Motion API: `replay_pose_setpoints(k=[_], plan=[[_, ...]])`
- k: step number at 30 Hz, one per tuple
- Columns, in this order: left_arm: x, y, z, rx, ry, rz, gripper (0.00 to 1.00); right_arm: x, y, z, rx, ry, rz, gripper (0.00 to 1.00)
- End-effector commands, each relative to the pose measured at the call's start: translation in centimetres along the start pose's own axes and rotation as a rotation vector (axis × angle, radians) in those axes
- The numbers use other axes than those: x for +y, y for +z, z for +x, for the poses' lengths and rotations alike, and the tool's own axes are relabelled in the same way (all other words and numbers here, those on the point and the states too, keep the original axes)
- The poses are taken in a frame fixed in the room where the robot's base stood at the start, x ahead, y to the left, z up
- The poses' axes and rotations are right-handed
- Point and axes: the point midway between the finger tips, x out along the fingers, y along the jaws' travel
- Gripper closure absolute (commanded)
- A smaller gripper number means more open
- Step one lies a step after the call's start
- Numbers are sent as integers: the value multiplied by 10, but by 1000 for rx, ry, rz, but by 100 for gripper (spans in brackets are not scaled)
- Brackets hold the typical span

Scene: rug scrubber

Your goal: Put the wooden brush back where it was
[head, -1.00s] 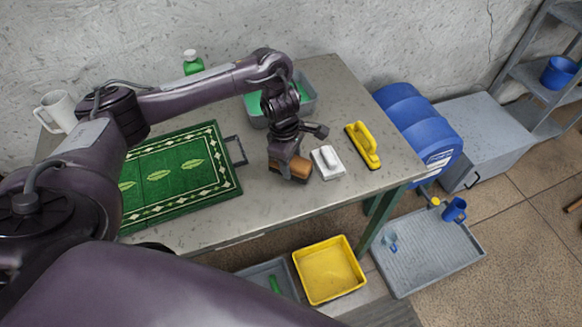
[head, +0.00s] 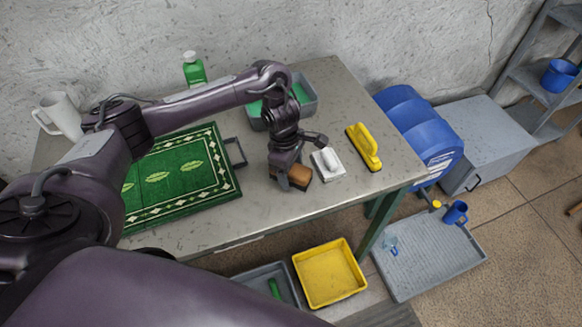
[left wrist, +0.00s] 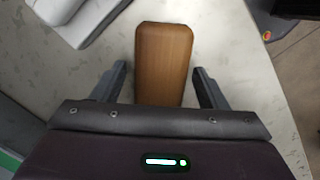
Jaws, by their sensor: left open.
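The wooden brush (head: 299,177) is a brown block on the table, just left of a white brush. It also shows in the left wrist view (left wrist: 163,60), lying lengthwise between the fingers. My left gripper (head: 287,177) is low over the table at the brush; its two fingers (left wrist: 160,84) are open, one on each side of the wood with a gap at each. The near end of the brush is hidden by the gripper body. My right gripper does not show.
A white brush (head: 328,164) and a yellow brush (head: 363,148) lie right of the wooden one. The green rug (head: 180,175) lies left, and a grey bin (head: 308,107) stands behind. A green bottle (head: 194,69) and white mug (head: 60,115) stand farther back. The table's front edge is close.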

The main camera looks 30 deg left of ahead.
Motion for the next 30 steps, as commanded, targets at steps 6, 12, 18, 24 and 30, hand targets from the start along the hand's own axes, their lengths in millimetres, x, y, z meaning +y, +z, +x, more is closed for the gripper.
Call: replay_pose_setpoints(k=[6, 12, 18, 24, 30], plan=[[2, 0, -14, 2, 5, 3, 33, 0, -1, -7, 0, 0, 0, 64], [2, 0, -52, 3, 8, 3, 33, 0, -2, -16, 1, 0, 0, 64], [2, 0, -90, 2, 6, 2, 33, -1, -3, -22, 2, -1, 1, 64], [1, 0, -114, 1, 3, 1, 33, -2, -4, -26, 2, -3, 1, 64], [0, 0, -123, 0, 0, 1, 33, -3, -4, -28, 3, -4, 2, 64]])
